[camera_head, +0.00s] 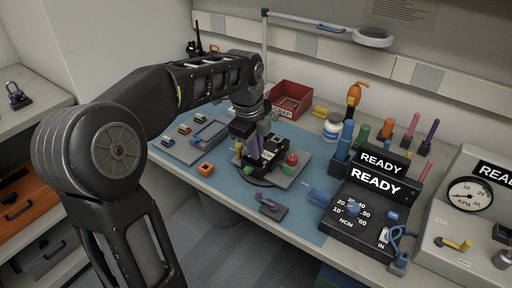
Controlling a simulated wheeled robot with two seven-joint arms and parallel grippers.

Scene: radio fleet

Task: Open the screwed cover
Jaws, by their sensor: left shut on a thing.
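A black boxy device (275,152) sits on a grey fixture plate (286,180) on the blue mat. A red knob (292,159) and a green knob (271,181) stand on the plate beside it. My left gripper (252,152) reaches down from above at the device's left side and is shut on a part there. The gripper hides much of that side, so I cannot make out the screwed cover or its screws. My right gripper is not in view.
A tool controller (358,207) reading READY stands to the right, near a pressure gauge unit (470,195). A red bin (290,98) is behind.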

